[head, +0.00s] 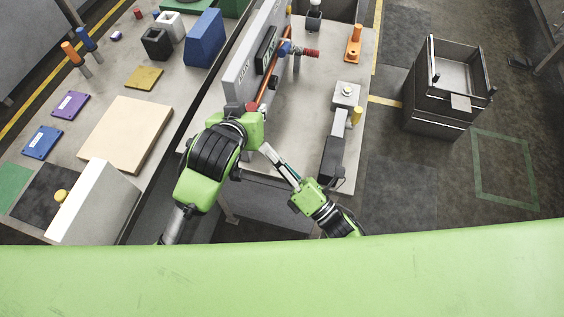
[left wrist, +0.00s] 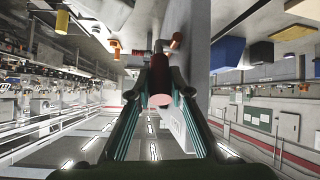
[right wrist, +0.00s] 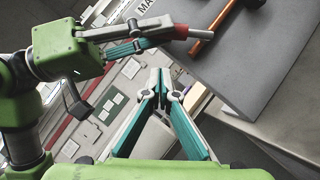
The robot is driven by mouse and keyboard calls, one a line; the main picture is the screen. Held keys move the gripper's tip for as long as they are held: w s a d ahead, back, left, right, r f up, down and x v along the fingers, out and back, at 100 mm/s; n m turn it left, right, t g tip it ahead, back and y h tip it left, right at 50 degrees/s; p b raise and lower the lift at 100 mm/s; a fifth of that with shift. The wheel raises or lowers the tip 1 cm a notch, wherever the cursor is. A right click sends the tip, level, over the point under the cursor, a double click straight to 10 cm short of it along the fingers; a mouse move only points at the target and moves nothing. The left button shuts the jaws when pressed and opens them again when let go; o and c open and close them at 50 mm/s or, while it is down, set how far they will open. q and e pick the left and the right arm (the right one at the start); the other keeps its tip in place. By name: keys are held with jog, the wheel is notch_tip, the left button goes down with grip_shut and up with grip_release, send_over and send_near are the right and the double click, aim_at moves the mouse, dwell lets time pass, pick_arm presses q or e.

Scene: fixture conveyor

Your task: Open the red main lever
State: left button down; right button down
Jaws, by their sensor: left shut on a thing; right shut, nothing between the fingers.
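The red main lever's handle (left wrist: 160,74) is a dark red cylinder between the fingers of my left gripper (left wrist: 160,82) in the left wrist view. Its round end faces the camera. My left gripper (head: 246,106) is shut on it beside the grey panel, near the lower end of an orange pipe. In the right wrist view the red handle (right wrist: 181,31) shows at the left gripper's fingertips, close to the pipe (right wrist: 214,30). In the head view the gripper mostly hides the handle. My right gripper (head: 266,150) is shut and empty, lower and to the right; its fingertips meet in the right wrist view (right wrist: 160,76).
The grey upright panel (head: 240,70) stands left of the pipe. A ribbed red handle (head: 311,53) with a blue part is farther back. An orange fixture (head: 354,45) and a button box (head: 346,94) stand at the right. Table surface between them is clear.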

pick_arm(q)
jog(key=shift+f, duration=0.1)
pick_arm(e)
jog(key=w+a+r, duration=0.1)
jog(key=w+r, duration=0.2)
jog(key=w, duration=0.2)
jog(key=shift+w+a, duration=0.25)
jog(key=shift+a, duration=0.1)
jog(key=shift+w+d+r, duration=0.1)
jog(key=shift+w+r, duration=0.45)
jog(key=shift+r, duration=0.1)
pick_arm(q)
jog(key=c, duration=1.8)
grip_release()
jog(key=shift+c, duration=0.2)
jog(key=shift+d, duration=0.1)
pick_arm(e)
jog(key=shift+d, duration=0.2)
pick_arm(q)
jog(key=shift+f, duration=0.1)
pick_arm(e)
jog(key=shift+a, duration=0.15)
